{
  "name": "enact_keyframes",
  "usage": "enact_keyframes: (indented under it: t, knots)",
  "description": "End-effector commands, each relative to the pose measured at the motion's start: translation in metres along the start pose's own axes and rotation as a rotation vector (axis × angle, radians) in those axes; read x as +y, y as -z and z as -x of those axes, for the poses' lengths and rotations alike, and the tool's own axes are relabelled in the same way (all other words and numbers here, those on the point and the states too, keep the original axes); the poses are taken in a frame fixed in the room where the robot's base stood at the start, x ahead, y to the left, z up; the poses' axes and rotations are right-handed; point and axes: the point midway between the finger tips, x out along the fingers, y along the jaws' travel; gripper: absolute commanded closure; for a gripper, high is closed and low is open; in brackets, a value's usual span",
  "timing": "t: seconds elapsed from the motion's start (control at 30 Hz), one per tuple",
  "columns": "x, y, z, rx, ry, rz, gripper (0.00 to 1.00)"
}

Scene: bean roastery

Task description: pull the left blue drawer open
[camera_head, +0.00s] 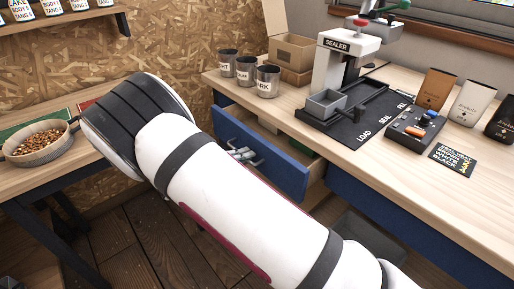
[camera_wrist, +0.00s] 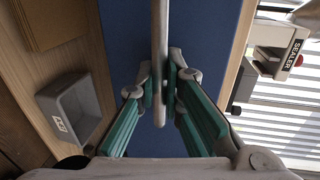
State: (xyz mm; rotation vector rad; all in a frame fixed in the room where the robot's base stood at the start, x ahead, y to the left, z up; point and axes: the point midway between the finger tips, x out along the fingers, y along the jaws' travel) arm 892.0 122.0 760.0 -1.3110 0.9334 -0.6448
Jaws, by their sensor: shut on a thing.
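The left blue drawer (camera_head: 285,170) stands partly pulled out from under the wooden bench in the head view. Its inside shows behind the front. In the wrist view its blue front (camera_wrist: 215,35) fills the middle, with a pale bar handle (camera_wrist: 160,40) running up and down the picture. My gripper (camera_wrist: 160,84), with green-padded fingers, is closed on this handle, one finger on each side. In the head view my gripper (camera_head: 243,154) shows at the drawer front, partly hidden by my white arm.
The bench carries metal cups (camera_head: 267,82), a sealer (camera_head: 345,58), a control box (camera_head: 415,126) and coffee bags (camera_head: 472,104). Another blue front (camera_head: 385,205) is to the right. A bowl of beans (camera_head: 38,142) stands on the left table. Wooden floor shows below.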

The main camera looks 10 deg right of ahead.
Motion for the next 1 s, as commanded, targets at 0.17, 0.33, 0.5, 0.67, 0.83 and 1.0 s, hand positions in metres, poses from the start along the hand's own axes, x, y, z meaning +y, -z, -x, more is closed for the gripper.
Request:
enact_keyframes:
  t: [0.17, 0.33, 0.5, 0.67, 0.83, 1.0]
  knots:
    - [0.008, 0.000, 0.035, -0.002, -0.002, 0.002, 1.00]
    - [0.015, 0.000, 0.067, -0.002, -0.003, 0.002, 1.00]
    - [0.022, 0.000, 0.098, -0.002, -0.003, 0.001, 1.00]
    - [0.028, 0.000, 0.126, -0.001, -0.002, 0.002, 1.00]
    - [0.034, 0.000, 0.151, -0.001, -0.003, 0.001, 1.00]
    - [0.038, 0.000, 0.171, -0.001, -0.002, 0.002, 1.00]
